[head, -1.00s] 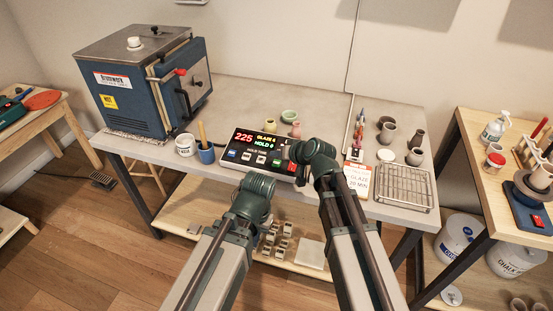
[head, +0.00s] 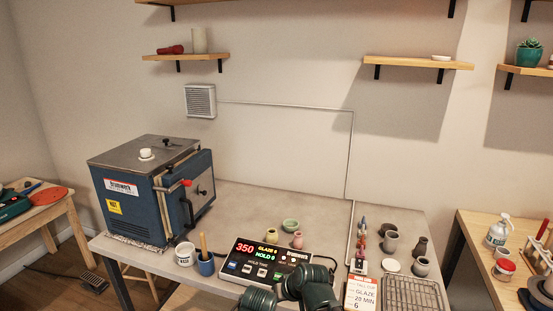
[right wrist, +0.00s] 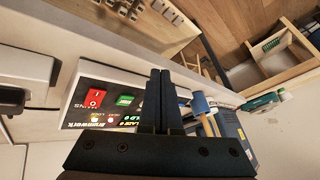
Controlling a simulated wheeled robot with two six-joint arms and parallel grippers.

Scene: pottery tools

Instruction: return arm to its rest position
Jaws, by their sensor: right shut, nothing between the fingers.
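My right gripper (right wrist: 160,75) shows in the right wrist view. Its two dark fingers are together with nothing between them, and they overlap the controller panel in that view. In the head view, the dark green joints of my right arm (head: 312,284) and left arm (head: 257,299) show at the bottom edge, in front of the controller (head: 241,262). They hide its lower right part. Its display reads 350 in red. The panel also shows in the right wrist view (right wrist: 75,110), with red and green buttons. My left gripper is not in view.
A blue kiln (head: 137,207) stands at the left of the bench, with a white tub (head: 185,256) and blue cup (head: 205,265) beside it. Small pots (head: 391,241), a card (head: 361,293) and wire rack (head: 413,294) are at right. Wall shelves (head: 186,56) hang above.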

